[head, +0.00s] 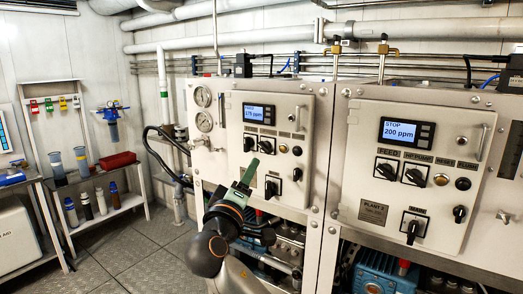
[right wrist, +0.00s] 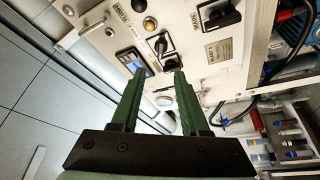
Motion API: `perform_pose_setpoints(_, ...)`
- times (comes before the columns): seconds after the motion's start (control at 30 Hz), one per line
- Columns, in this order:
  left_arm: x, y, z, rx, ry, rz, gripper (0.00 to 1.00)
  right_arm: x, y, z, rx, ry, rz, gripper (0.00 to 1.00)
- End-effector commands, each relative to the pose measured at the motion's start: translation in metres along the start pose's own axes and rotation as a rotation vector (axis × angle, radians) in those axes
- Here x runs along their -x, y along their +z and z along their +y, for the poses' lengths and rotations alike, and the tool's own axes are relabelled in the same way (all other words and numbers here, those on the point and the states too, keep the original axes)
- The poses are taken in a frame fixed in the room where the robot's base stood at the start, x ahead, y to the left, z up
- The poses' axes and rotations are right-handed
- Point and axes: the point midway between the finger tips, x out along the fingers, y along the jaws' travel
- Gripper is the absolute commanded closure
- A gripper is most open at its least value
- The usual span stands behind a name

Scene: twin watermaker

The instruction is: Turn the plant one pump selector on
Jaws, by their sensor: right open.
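The plant one panel (head: 240,113) is the left of two panels, with a lit display (head: 259,113) reading about 175 ppm. Under it are two black selectors side by side, a left one (head: 249,144) and a right one (head: 267,146); their labels are too small to read. My right gripper (head: 246,175) is open and empty, its green fingers pointing up in front of the panel's lower left, below the selectors. In the right wrist view, the open fingertips (right wrist: 156,77) lie on either side of the selector pair (right wrist: 162,46) in the picture; contact cannot be told. My left gripper is not in view.
A lower selector (head: 272,188) and a small black knob (head: 297,174) sit right of my gripper. The plant two panel (head: 410,165) is further right. Gauges (head: 204,122) and a black hose (head: 160,135) are to the left. The floor (head: 120,245) at left is clear.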

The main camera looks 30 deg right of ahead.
Motion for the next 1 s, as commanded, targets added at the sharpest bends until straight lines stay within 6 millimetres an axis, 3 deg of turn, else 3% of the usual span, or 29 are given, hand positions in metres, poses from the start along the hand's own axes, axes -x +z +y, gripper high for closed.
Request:
perform_pose_setpoints(0.5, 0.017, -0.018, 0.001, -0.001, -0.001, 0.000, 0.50, -0.097, 0.000, 0.002, 0.000, -0.001, 0.000, 0.55)
perform_pose_setpoints(0.7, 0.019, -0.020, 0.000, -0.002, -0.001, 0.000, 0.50, -0.113, 0.000, 0.000, -0.001, -0.002, 0.001, 0.55)
perform_pose_setpoints(1.0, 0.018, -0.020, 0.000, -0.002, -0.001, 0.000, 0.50, -0.115, 0.000, -0.001, -0.003, -0.003, 0.001, 0.55)
